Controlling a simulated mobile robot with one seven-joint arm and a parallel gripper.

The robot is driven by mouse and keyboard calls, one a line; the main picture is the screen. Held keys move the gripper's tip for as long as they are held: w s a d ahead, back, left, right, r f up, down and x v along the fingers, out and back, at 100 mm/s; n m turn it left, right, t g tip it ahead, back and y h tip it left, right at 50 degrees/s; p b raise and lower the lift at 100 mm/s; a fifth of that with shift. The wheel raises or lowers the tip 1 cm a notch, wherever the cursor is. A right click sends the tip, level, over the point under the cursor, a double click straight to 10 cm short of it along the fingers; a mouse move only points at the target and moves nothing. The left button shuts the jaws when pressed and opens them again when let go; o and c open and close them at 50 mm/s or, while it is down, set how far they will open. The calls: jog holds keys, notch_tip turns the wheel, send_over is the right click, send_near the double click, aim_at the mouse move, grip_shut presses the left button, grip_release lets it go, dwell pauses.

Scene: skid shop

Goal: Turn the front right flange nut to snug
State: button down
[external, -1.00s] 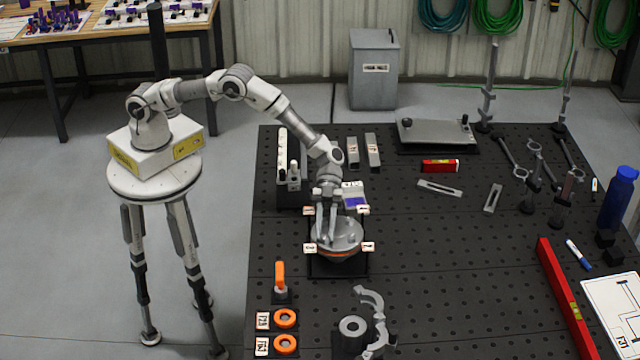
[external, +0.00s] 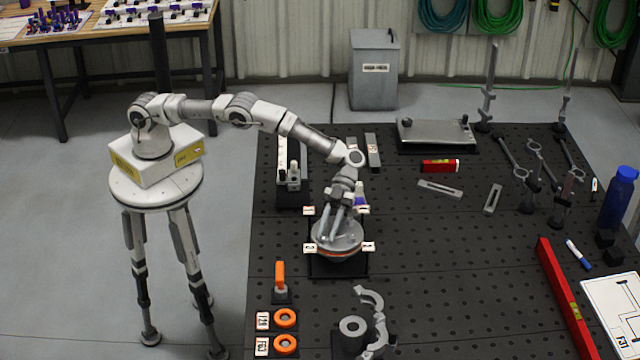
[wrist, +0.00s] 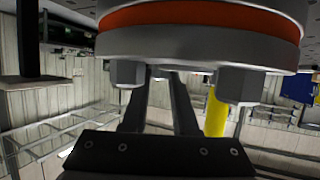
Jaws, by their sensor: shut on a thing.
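A round grey flange assembly (external: 345,245) with an orange gasket sits in a dark square frame on the table, with a small label at each corner. My gripper (external: 327,236) is tilted, its fingertips down at the flange. In the wrist view, the flange (wrist: 200,46) fills the top with its orange-red gasket (wrist: 200,18). One hex nut (wrist: 127,73) shows left of my fingers, another (wrist: 240,85) to the right. My gripper (wrist: 167,72) reaches between them and is shut on a flange nut. The held nut is hidden behind the flange edge, so I cannot tell which it is.
An orange-handled tool (external: 280,278) and two orange rings (external: 285,318) stand front left. A grey clamp (external: 377,310) lies at the front. A dark holder (external: 292,185) stands behind the flange to its left.

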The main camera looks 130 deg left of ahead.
jog(key=shift+r, duration=0.15)
jog(key=c, duration=1)
grip_release()
jog(key=shift+o, duration=0.2)
jog(key=shift+s+a, duration=0.1)
jog(key=shift+a, duration=0.1)
jog(key=v, duration=1.7)
jog(key=shift+b, duration=0.45)
jog(key=shift+o, duration=0.2)
jog(key=shift+d, duration=0.1)
